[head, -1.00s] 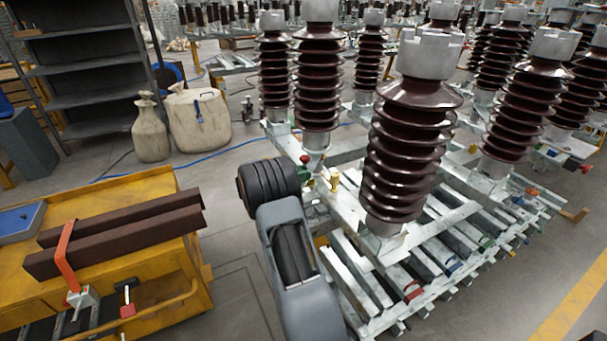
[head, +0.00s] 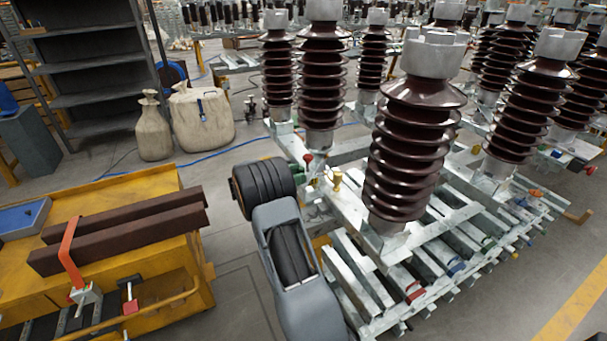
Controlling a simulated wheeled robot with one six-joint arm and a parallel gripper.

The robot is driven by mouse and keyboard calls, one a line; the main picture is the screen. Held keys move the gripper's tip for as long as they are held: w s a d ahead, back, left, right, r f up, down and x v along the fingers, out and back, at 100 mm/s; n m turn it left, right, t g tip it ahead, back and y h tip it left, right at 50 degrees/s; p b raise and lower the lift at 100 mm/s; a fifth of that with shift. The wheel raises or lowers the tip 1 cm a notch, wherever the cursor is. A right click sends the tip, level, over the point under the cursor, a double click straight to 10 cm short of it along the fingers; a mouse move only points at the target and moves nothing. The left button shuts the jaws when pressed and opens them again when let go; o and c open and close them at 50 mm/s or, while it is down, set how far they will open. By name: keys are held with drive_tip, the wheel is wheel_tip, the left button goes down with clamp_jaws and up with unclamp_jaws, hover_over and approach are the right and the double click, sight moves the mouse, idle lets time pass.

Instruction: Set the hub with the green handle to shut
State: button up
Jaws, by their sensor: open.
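I cannot make out a hub with a green handle for certain. Next to my arm, at the near left corner of the metal frame (head: 350,208), stand a red knob (head: 308,158) and a yellow knob (head: 337,179). A small greenish patch shows beside my arm there, partly hidden. Other small green parts show low on the frame's right side, too small to tell their shape. My grey arm with its dark ribbed joint reaches up beside the frame's left end. My gripper is not visible; the arm hides what lies behind it.
Tall brown ribbed insulators (head: 412,150) stand on the frame. A yellow cart (head: 150,285) with dark brown bars (head: 125,240) and a red-orange lever (head: 70,252) is on the left. Sacks (head: 202,118) and a dark shelf (head: 85,65) stand behind.

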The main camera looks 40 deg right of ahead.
drive_tip(key=v, duration=1.1)
